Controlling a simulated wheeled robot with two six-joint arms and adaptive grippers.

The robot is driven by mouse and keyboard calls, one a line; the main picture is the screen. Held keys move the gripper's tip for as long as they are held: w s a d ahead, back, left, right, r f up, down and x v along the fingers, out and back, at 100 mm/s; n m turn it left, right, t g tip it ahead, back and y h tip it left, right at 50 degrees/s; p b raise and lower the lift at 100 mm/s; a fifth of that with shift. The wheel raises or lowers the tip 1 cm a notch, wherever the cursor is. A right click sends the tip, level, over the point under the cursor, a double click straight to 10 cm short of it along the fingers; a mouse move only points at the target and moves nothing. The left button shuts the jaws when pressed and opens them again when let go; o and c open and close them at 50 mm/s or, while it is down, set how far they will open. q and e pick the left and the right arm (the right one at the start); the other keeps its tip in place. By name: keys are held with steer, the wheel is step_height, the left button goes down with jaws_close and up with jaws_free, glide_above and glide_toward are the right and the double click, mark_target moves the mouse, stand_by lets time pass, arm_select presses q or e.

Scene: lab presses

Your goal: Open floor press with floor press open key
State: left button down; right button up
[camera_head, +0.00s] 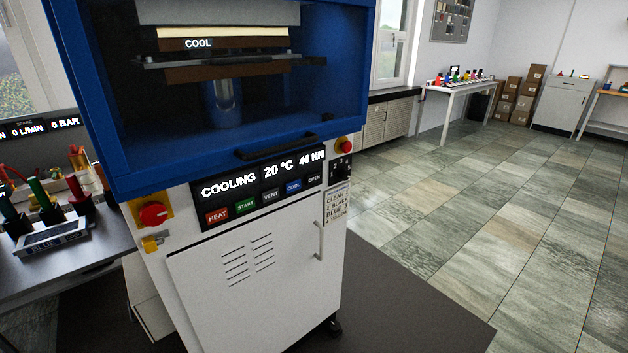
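The floor press (250,255) stands at the left centre, with a white cabinet below and a blue-framed chamber (110,130) above. Its chamber shows stacked plates and a shiny column, with a "COOL" label on the upper plate. Its display (262,172) reads "COOLING 20 °C 40 KN". The open key (314,179) is the dark rightmost key in the row below the display. To its left are heat (red), start (green), vent (dark) and cool (blue). Neither of my grippers is in view.
A red knob (153,214) sits left of the keys, and a red button (346,143) right. A dark handle (276,147) juts from the chamber front. A bench (85,255) with coloured tools stands at left. Tiled floor (480,220) is clear at right.

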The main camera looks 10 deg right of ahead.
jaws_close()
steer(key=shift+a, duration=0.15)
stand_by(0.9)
